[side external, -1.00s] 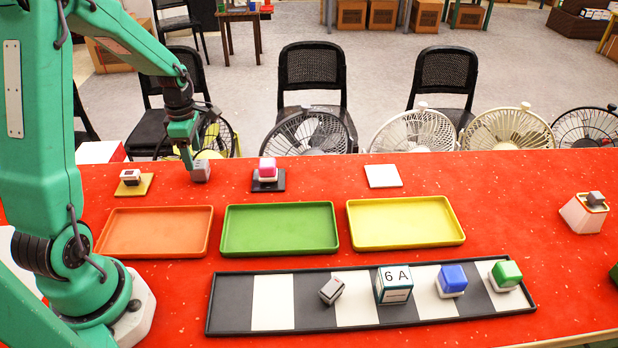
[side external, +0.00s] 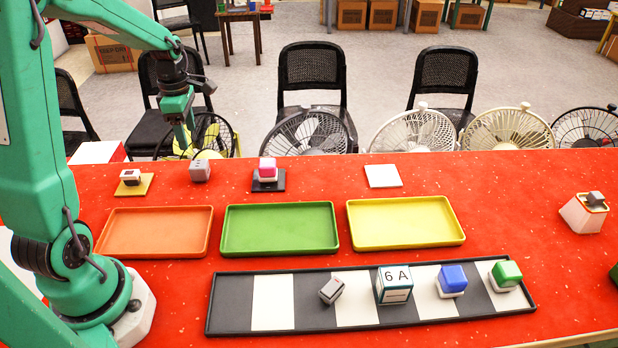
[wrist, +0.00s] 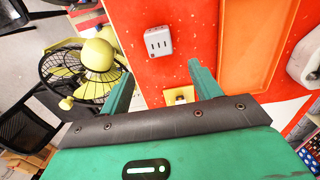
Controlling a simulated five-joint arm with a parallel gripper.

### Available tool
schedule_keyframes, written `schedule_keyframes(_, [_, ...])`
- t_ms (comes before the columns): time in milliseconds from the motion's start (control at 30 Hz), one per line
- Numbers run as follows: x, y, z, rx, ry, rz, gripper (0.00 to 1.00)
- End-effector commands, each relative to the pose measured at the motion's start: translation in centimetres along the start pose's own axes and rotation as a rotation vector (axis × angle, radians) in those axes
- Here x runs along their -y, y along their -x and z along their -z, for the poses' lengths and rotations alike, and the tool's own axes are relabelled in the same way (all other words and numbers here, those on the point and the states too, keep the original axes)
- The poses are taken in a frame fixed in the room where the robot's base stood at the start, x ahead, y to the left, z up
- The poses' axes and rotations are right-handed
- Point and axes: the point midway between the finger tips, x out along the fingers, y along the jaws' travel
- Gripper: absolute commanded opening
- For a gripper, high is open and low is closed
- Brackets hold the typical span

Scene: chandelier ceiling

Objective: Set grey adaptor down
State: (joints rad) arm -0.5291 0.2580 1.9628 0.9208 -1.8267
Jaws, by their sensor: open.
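A grey adaptor (side external: 200,171) stands on the red table, left of centre near the far edge. It also shows in the wrist view (wrist: 158,41), with dark slots on its pale face, beyond my fingertips. My gripper (side external: 185,143) is raised above and to the left of the adaptor, near the far table edge. In the wrist view my gripper's two green fingers (wrist: 161,80) are spread apart with nothing between them. The adaptor is clear of both fingers.
The adaptor stands between a yellow pad (side external: 146,190) with a small item and a dark pad (side external: 281,185) with a pink-topped block. Orange (side external: 155,252), green (side external: 280,248) and yellow (side external: 405,242) trays are empty. A striped tray (side external: 272,302) holds several blocks. A white pad (side external: 383,176) is bare.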

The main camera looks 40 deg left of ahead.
Motion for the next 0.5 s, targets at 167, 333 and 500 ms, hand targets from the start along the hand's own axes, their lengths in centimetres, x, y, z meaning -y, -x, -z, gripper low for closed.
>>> schedule_keyframes(167, [0.1,0.1,-0.1,0.000,-0.008,-0.002,0.63])
schedule_keyframes(333, [0.7,1.0,-0.7,0.005,-0.087,-0.021,0.63])
schedule_keyframes(500, [2.6,3.1,-2.1,0.012,-0.292,-0.065,0.63])
